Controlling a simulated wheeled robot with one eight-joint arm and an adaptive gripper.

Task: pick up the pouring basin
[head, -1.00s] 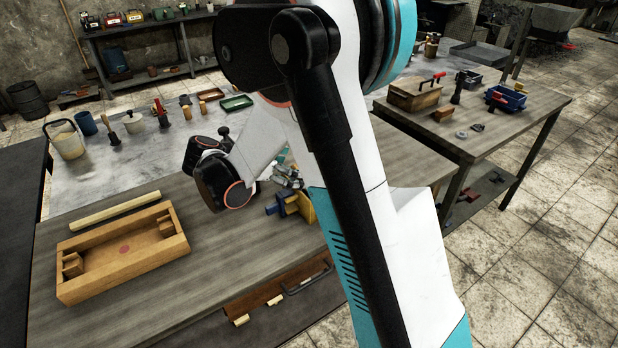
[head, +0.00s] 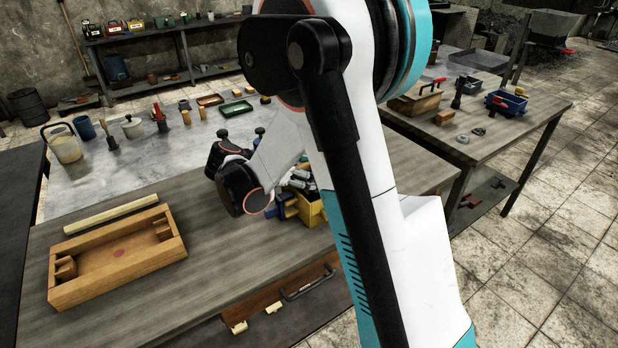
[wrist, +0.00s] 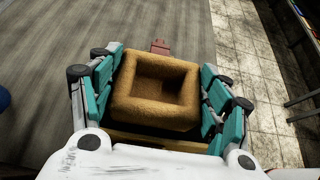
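The pouring basin (wrist: 155,118) is a square, yellow-brown block with a square hollow in its top. In the wrist view it fills the space between the teal pads of my gripper (wrist: 160,95). The pads lie along its left and right sides, with almost no gap showing; I cannot tell whether they press on it. In the head view the basin (head: 309,212) shows over the near table, partly hidden behind my arm. My gripper's fingers are mostly hidden there.
A wooden frame (head: 173,253) and a pale wooden bar (head: 110,213) lie on the table's left part. A small reddish thing (wrist: 160,46) lies just beyond the basin. Bare tabletop (head: 215,275) separates frame and basin. A second table (head: 545,105) stands at the right.

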